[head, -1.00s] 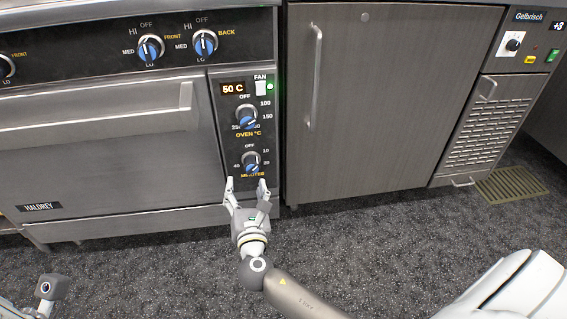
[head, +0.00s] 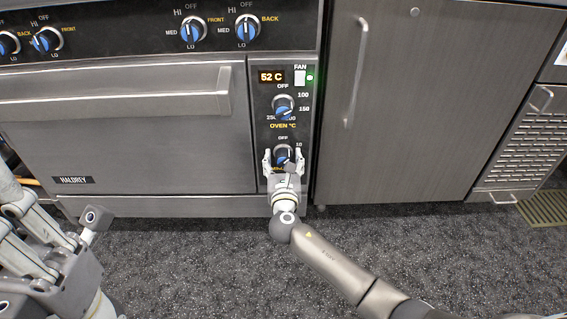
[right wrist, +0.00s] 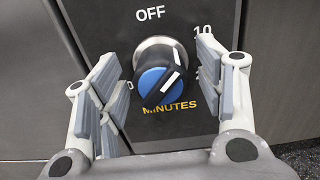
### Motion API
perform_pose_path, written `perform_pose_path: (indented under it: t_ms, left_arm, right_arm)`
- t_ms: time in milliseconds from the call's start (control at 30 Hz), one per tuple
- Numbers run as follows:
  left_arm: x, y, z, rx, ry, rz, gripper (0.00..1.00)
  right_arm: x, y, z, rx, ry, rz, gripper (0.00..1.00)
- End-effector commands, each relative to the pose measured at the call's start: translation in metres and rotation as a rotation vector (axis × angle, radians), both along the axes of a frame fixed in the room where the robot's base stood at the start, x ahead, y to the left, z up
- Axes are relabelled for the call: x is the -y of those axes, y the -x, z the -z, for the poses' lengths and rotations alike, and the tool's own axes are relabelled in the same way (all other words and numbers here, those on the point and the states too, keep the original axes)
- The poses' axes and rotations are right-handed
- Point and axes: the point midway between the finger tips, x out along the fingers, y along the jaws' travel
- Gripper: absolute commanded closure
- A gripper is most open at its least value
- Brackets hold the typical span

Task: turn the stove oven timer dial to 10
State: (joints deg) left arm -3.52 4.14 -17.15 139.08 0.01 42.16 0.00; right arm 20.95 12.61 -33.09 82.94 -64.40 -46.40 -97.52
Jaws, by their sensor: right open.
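The timer dial, a blue-and-black knob marked MINUTES, shows in the head view (head: 283,151) low on the stove's control panel, partly hidden by my gripper. In the right wrist view the dial (right wrist: 157,74) has its white pointer line aimed up and right, between OFF and 10. My right gripper (head: 283,160) is open, its fingers on either side of the dial. The right wrist view shows a gap between the dial and each finger of the right gripper (right wrist: 160,85). My left gripper (head: 40,245) is at the lower left, away from the stove; its opening is unclear.
The oven door handle (head: 224,92) juts out to the left. A grey cabinet (head: 420,110) stands to the right. The floor in front is clear.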

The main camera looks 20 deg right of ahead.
Motion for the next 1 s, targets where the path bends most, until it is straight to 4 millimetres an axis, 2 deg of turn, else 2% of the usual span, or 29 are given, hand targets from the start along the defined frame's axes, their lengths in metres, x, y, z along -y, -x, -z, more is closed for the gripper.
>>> perform_pose_path:
  t_ms: [133,400,767,1000]
  left_arm:
    - [0.0005,0.0002,-0.0013,0.011,-0.001,0.000,1.00]
    - [0.0007,0.0001,-0.0023,0.011,-0.002,0.000,1.00]
    - [0.0010,-0.0001,-0.0019,0.010,-0.002,0.000,1.00]
    - [0.0004,0.0012,-0.0060,0.014,0.000,0.001,1.00]
  right_arm:
    - [0.0020,-0.0077,-0.0001,0.001,-0.002,0.000,0.38]
    - [0.0023,-0.0085,-0.0006,0.000,-0.002,0.000,0.38]
    - [0.0021,-0.0082,-0.0005,0.001,-0.002,0.000,0.83]
    - [0.0022,-0.0080,-0.0016,0.020,-0.077,0.000,0.83]
